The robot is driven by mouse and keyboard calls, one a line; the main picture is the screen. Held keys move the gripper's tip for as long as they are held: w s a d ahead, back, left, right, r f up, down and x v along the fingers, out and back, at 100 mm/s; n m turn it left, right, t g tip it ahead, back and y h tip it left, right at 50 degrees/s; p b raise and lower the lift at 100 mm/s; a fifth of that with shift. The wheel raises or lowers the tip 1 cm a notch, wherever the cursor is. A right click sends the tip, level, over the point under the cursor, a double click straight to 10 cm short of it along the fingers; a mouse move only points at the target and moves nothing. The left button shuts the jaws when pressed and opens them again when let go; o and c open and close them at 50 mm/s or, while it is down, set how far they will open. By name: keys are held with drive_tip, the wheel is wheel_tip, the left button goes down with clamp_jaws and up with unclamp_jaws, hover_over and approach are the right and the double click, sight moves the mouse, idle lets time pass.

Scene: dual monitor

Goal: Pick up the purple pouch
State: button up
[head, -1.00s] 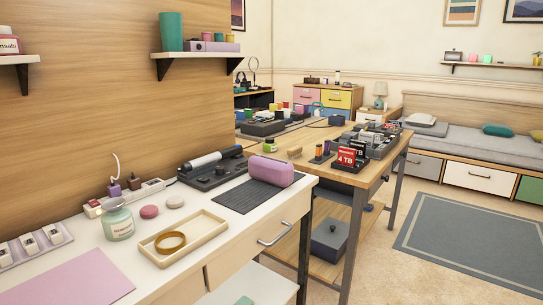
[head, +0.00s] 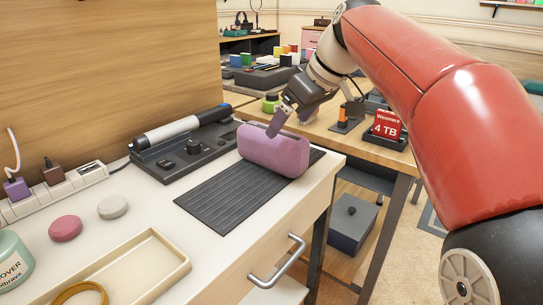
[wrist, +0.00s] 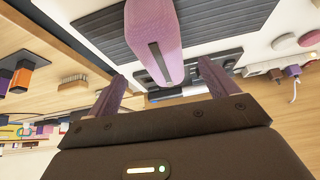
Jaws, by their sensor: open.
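The purple pouch (head: 272,150) is a rounded, fabric-like block lying on a dark ribbed mat (head: 222,200) on the white desk. In the wrist view the pouch (wrist: 153,38) is upper centre, with a dark strip on its near end. My gripper (head: 277,124) is at the pouch's upper back side in the head view. In the wrist view my gripper (wrist: 160,80) has its two fingers spread wide, with the pouch's end showing between their tips. The fingers hold nothing. Whether they touch the pouch I cannot tell.
A black device with a white cylinder (head: 172,130) stands left of the pouch. A power strip (head: 60,190), round pucks and a tan tray (head: 135,265) are farther left. A wooden table (head: 365,146) with a red 4 TB box (head: 387,125) is behind at right.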

sight(272, 148)
drive_tip(key=shift+w+a+f+n, duration=0.1)
drive_tip(key=shift+w+a+n, duration=0.2)
drive_tip(key=shift+w, duration=0.15)
drive_tip(key=shift+w+a+f, duration=0.15)
drive_tip(key=shift+a+f, duration=0.1)
drive_tip(key=b+x, duration=0.1)
drive_tip(key=x, duration=0.5)
drive_tip(key=shift+a+f, duration=0.3)
drive_tip(key=shift+c, duration=0.4)
drive_tip(key=c, duration=1)
drive_tip(key=shift+r, duration=0.1)
drive_tip(key=shift+c, duration=0.4)
drive_tip(key=shift+r, duration=0.1)
